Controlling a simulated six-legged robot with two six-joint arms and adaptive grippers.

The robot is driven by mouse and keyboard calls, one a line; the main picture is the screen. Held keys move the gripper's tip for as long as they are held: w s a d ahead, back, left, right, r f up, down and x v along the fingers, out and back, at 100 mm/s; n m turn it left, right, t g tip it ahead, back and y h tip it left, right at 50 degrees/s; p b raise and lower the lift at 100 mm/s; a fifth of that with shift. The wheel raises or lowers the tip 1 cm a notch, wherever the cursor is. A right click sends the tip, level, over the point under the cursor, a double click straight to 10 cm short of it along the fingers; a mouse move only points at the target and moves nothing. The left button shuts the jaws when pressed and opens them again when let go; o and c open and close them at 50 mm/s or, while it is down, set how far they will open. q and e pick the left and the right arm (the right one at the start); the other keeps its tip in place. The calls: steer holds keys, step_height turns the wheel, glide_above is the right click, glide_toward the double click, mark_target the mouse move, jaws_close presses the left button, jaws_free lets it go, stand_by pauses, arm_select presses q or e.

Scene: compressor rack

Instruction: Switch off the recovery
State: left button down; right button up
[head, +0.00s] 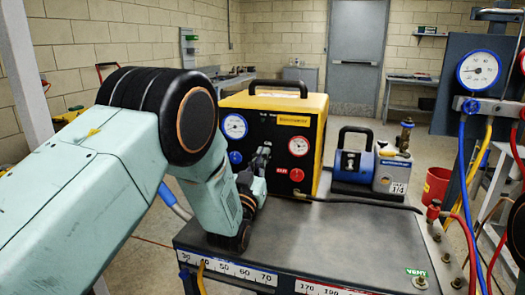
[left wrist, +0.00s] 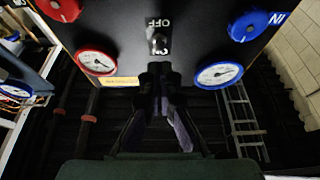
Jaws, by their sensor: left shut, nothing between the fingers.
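The recovery machine (head: 316,112) is a yellow and black box with a black top handle, standing on the rack's dark top. Its front has a blue-rimmed gauge (head: 234,126), a red-rimmed gauge (head: 299,146) and red and blue knobs. In the left wrist view its panel appears upside down, with a small switch (left wrist: 158,42) beside OFF lettering. My left gripper (head: 264,156) is shut and empty, in front of the panel. In the left wrist view its fingertips (left wrist: 160,72) are close to the switch; I cannot tell whether they touch. My right gripper is not in view.
A blue vacuum pump (head: 355,165) and a grey canister (head: 392,172) stand right of the machine. A gauge manifold (head: 482,103) with blue, yellow and red hoses hangs at the right. The rack top (head: 335,235) is clear in front. A red bucket (head: 436,186) stands behind.

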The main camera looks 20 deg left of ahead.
arm_select(q)
steer(key=v, duration=0.6)
steer(key=shift+f, duration=0.2)
steer(key=shift+s, duration=0.1)
